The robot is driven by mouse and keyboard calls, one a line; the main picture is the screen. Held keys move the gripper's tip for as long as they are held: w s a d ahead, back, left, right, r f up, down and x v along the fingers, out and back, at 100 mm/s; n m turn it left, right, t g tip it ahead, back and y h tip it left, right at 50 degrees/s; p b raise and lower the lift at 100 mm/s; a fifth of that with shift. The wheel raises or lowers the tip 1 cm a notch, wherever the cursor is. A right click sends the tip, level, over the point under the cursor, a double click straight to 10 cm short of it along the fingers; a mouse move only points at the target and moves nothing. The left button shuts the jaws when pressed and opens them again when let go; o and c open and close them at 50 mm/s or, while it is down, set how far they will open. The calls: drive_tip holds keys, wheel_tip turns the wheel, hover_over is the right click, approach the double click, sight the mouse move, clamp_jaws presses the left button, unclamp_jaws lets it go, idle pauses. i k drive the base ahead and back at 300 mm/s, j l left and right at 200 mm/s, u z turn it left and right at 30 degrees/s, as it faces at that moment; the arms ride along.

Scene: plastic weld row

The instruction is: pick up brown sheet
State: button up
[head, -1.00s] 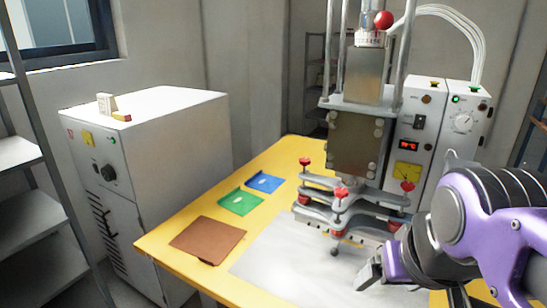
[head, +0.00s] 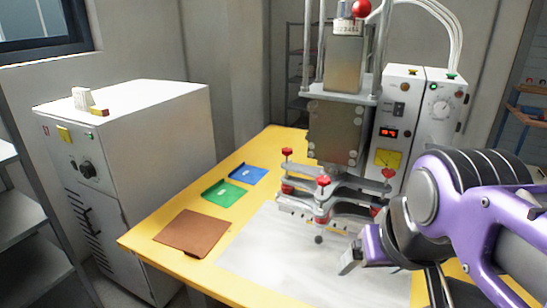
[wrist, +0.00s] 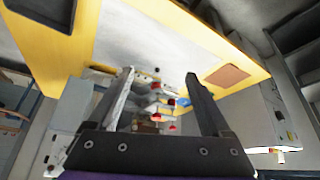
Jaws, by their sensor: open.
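The brown sheet (head: 192,233) lies flat on the left front part of the yellow table (head: 146,240). It also shows in the wrist view (wrist: 227,76), at the upper right and outside the jaws. My gripper (head: 347,262) is at the right in the head view, over the pale plate, well to the right of the brown sheet. In the wrist view my gripper (wrist: 160,82) has its two fingers spread wide with nothing between them.
A green piece (head: 224,193) and a blue piece (head: 248,174) lie behind the sheet. The welding press (head: 335,140) stands behind my gripper. A white cabinet (head: 150,135) stands left of the table. The pale plate (head: 290,255) is bare at the front.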

sight(194, 234)
drive_tip(key=j+z, duration=0.2)
drive_tip(key=j, duration=0.95)
drive_tip(key=i+j, duration=0.15)
drive_tip(key=j, duration=0.2)
drive_tip(key=i+j, duration=0.15)
drive_tip(key=j, duration=0.2)
drive_tip(key=k+j+z, duration=0.1)
drive_tip(key=i+l+u, duration=0.15)
